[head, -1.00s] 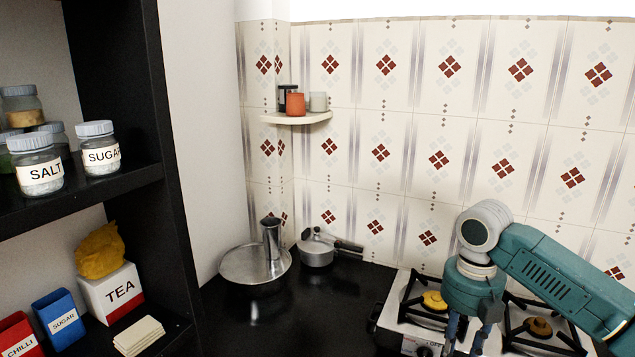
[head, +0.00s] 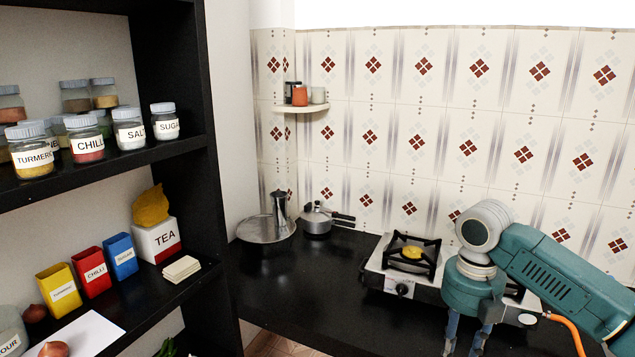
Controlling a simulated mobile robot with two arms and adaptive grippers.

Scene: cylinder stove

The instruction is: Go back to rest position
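My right arm comes in from the right edge in the head view. Its gripper (head: 467,338) points down in front of the stove (head: 375,262), with its two blue-grey fingers apart and the tips cut off by the lower edge. I see nothing between the visible parts of the fingers. The arm hides the right part of the stove. My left gripper and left arm are not in view.
A black shelf unit (head: 200,190) with labelled jars and boxes stands at the left. The black counter (head: 300,280) is clear in front. A steel pan lid (head: 265,229) and a small cooker (head: 317,221) sit at the back corner. An orange hose (head: 569,326) shows at right.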

